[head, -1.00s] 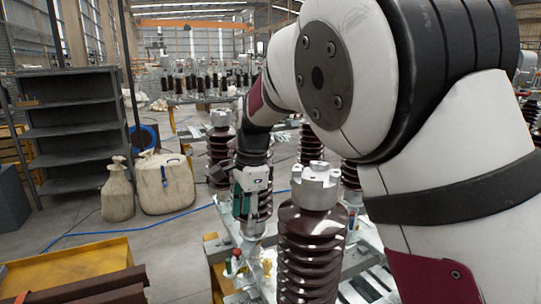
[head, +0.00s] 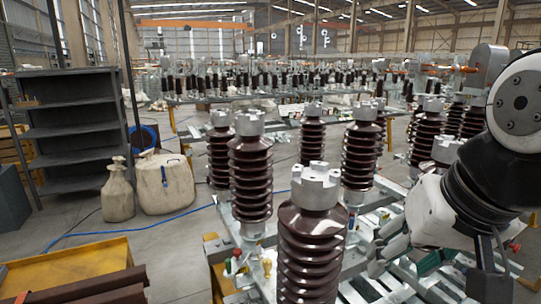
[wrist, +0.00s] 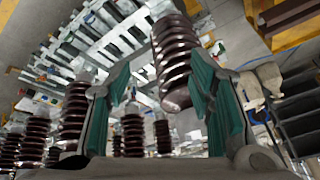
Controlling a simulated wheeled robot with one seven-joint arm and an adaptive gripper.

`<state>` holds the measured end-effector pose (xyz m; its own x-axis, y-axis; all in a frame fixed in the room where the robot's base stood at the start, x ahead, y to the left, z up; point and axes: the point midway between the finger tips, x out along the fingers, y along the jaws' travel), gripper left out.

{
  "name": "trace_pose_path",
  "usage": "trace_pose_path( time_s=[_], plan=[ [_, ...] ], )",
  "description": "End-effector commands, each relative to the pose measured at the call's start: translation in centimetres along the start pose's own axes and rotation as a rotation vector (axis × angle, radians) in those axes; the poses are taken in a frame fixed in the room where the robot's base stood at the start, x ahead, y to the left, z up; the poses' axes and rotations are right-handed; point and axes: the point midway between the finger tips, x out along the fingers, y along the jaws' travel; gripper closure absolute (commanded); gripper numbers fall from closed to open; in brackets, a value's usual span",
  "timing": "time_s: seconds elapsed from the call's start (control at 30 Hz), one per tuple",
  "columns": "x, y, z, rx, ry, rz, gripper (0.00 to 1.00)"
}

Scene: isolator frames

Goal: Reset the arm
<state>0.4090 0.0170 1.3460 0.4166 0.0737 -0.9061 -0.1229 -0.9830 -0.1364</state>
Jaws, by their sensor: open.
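My arm is folded at the right side of the head view. My gripper (head: 405,258) hangs low there, over the pale metal frame, to the right of the nearest brown insulator (head: 312,245). In the wrist view my gripper (wrist: 158,92) shows two green-padded fingers spread wide apart. No object is held between them. A brown ribbed insulator (wrist: 174,55) shows beyond the gap, near the right finger. In the head view, parts of the fingers blend with the metal slats behind them.
Several brown insulators with grey caps, such as one at left (head: 250,175) and one behind (head: 360,160), stand close around the arm. A grey shelf (head: 75,125), two sacks (head: 163,185) and a yellow-edged table (head: 85,262) are at left. Open floor lies between them.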

Motion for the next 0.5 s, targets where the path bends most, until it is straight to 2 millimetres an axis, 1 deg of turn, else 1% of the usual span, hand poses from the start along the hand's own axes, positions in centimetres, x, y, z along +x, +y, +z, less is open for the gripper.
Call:
trace_pose_path(
  time_s=[0.03, 0.27, 0.3, 0.5],
  plan=[
    [-0.2, 0.6, 0.9, -0.032, 0.018, 0.013, 0.52],
    [-0.2, 2.6, 4.3, -0.177, 0.073, 0.075, 0.52],
    [1.2, 2.5, 3.5, -0.177, 0.066, 0.073, 0.52],
    [5.3, 2.6, 2.2, -0.175, 0.053, 0.073, 0.52]
  ],
)
